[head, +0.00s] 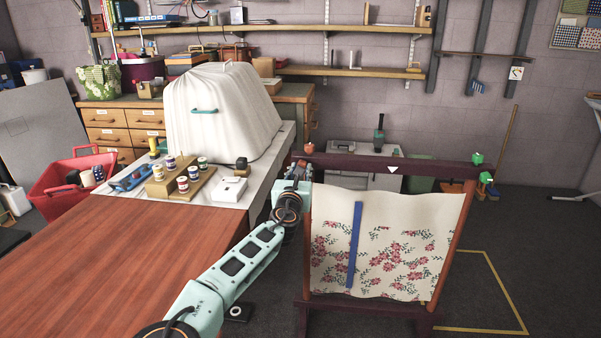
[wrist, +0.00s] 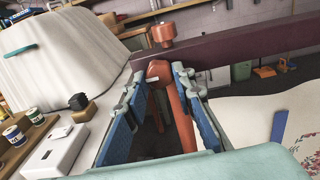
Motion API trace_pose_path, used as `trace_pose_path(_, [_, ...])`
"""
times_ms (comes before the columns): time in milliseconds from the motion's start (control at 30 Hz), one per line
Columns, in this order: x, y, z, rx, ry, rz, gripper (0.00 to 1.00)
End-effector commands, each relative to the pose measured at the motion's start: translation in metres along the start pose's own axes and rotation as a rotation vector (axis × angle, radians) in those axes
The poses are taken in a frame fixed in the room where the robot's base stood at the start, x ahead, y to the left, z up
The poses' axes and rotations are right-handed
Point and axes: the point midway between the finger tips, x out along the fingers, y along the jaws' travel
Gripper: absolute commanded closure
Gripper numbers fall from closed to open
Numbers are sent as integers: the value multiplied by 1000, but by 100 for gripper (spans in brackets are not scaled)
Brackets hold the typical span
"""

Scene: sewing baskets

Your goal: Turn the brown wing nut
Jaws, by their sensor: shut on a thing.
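The sewing frame has a dark top rail (head: 400,165) with a floral cloth (head: 385,235) hanging below it. My gripper (wrist: 162,108) is at the rail's left end, seen small in the head view (head: 297,172). Its blue-padded fingers stand on either side of the brown wing nut (wrist: 158,72), shut on it. The exact contact is partly hidden by the fingers. A reddish-brown post (wrist: 182,112) runs down behind it. An orange-brown knob (wrist: 163,33) stands on top of the rail, also seen in the head view (head: 309,147).
Green fittings (head: 477,158) sit at the rail's right end. Left of my gripper, a table (head: 120,245) bears a white box (head: 229,190), thread spools (head: 183,184) and a covered machine (head: 225,120). A blue strip (head: 355,243) lies on the cloth.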

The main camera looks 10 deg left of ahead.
Motion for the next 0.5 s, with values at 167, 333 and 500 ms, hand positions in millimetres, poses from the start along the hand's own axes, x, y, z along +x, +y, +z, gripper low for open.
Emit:
trace_pose_path(167, [0, 0, 0, -9, 1, -1, 100])
trace_pose_path(333, [0, 0, 0, -9, 1, -1, 100])
trace_pose_path(500, [0, 0, 0, -8, 1, -1, 64])
